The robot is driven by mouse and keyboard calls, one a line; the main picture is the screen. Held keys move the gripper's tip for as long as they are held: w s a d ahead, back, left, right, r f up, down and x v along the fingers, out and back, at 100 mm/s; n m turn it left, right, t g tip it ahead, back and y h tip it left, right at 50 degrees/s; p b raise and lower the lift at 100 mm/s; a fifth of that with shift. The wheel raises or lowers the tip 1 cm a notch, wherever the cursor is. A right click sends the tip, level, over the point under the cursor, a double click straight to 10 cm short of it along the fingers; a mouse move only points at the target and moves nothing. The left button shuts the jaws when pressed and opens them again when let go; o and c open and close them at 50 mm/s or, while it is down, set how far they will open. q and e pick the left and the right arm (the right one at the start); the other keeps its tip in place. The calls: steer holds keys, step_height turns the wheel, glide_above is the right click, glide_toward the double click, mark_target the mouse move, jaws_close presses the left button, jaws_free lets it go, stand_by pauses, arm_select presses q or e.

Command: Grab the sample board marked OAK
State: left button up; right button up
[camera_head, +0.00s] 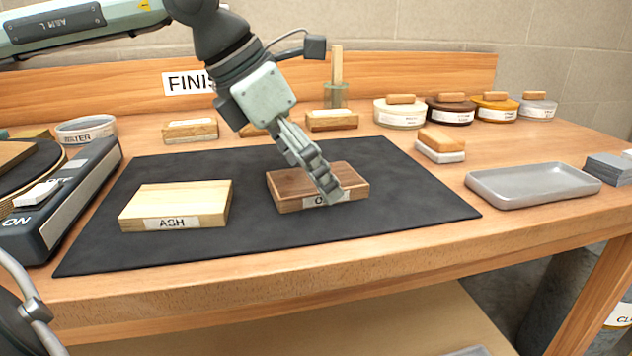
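A brown wooden board (292,185) lies on the right half of the dark mat (260,235). Its front label begins with "O"; my finger hides the rest. My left gripper (328,188) reaches down from above, its fingertips over the right part of this board and at its front edge. The fingers overlap in this view, so I cannot tell whether they are apart or closed, or whether they touch the board. A paler board marked ASH (178,202) lies on the mat to the left. My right gripper is not in view.
A switch box marked ON and OFF (85,185) borders the mat on the left. A grey tray (535,187) and a wood-topped block (441,146) are on the right. Several round tins (400,113) and labelled blocks (190,130) stand behind. The mat's front is clear.

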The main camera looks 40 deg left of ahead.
arm_select(q)
steer(key=shift+f+b, duration=0.25)
steer(key=shift+b, duration=0.1)
stand_by(0.4)
steer(key=c, duration=1.3)
steer(key=shift+r, duration=0.1)
